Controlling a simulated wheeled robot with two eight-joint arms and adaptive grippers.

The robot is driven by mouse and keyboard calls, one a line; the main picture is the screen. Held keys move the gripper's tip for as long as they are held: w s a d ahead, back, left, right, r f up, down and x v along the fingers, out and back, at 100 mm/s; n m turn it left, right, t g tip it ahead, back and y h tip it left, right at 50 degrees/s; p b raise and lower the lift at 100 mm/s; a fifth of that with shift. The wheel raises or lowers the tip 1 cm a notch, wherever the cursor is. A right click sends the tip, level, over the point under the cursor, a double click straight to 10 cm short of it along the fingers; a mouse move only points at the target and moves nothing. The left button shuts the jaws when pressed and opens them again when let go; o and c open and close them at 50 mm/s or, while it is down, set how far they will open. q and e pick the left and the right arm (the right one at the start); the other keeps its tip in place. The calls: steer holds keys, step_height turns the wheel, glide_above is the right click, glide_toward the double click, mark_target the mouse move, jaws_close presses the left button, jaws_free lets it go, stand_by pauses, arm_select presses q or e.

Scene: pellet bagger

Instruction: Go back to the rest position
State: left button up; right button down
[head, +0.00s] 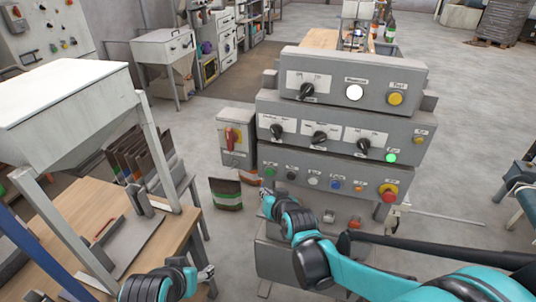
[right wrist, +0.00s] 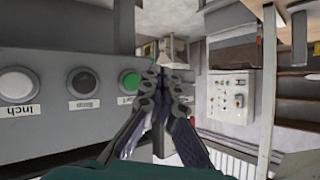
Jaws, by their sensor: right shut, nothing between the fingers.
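My right gripper (head: 266,194) is in front of the left end of the grey control panel (head: 300,178), just below its bottom row of buttons. In the right wrist view the gripper (right wrist: 158,76) is shut and empty. Its fingertips overlap the right edge of a green button (right wrist: 130,81); whether they touch it I cannot tell. My left gripper (head: 206,273) is low in the head view, beside the wooden table (head: 185,228). It is too small to tell whether its fingers are open.
A box with a red switch (head: 230,138) stands left. A bag (head: 226,194) stands on the floor. A white hopper (head: 65,90) overhangs the table.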

steer(key=s+d+g+h, duration=0.2)
steer(key=s+d, duration=0.6)
steer(key=s, duration=0.4)
steer(key=s+d+m+g+h, duration=0.1)
steer(key=s+d+g+h, duration=0.1)
steer(key=s+d, duration=0.7)
steer(key=s, duration=0.4)
steer(key=shift+f+g, duration=0.25)
steer(key=shift+g, duration=0.05)
